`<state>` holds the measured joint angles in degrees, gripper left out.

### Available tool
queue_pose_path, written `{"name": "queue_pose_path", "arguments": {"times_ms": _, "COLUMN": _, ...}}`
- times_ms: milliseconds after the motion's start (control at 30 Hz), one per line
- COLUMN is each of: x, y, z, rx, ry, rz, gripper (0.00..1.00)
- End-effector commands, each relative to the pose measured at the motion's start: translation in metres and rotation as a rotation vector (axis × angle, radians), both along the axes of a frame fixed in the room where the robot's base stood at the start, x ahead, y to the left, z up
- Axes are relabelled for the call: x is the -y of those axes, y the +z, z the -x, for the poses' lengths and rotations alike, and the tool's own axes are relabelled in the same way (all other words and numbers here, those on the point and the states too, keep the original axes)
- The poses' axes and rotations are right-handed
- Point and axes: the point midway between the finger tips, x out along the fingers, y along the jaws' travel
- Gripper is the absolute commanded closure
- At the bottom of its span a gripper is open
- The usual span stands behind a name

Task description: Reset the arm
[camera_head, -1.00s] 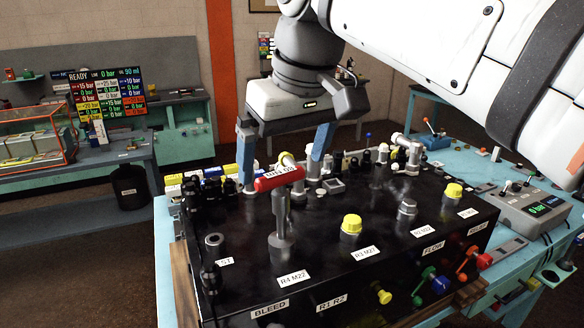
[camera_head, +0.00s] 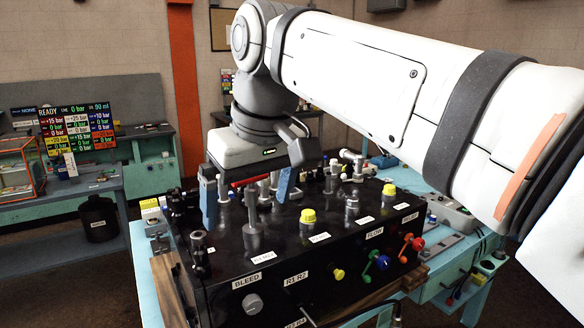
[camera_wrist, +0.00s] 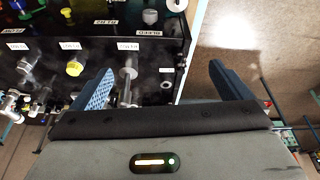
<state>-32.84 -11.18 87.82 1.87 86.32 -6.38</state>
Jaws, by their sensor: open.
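My gripper (camera_head: 245,190) hangs over the back left part of a black hydraulic block, its two blue fingers spread apart. In the wrist view my gripper (camera_wrist: 165,90) is also open, with nothing held between the fingers. The black block (camera_head: 330,245) carries upright grey fittings and yellow caps. A tall grey fitting (camera_head: 253,215) stands near the fingers in the head view. A red part (camera_head: 243,182) shows partly behind the fingers; its support is hidden. My white arm reaches in from the right across the upper picture.
A yellow cap (camera_head: 308,216) and another yellow cap (camera_head: 389,190) top fittings on the block. Coloured knobs (camera_head: 383,262) line its front. A readout board (camera_head: 75,125) stands on the left bench. A black bin (camera_head: 98,218) is on the floor. Free air lies above the left bench.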

Motion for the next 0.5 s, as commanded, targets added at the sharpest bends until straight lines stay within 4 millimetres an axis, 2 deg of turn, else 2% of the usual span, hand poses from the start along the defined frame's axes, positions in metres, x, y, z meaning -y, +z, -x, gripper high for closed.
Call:
{"name": "queue_pose_path", "arguments": {"times_ms": 367, "x": 0.055, "y": -0.062, "z": -0.007, "rx": -0.007, "ry": -0.174, "rz": 0.003, "gripper": 0.02}}
{"name": "queue_pose_path", "arguments": {"times_ms": 500, "x": 0.088, "y": -0.099, "z": -0.004, "rx": -0.01, "ry": -0.277, "rz": 0.003, "gripper": 0.02}}
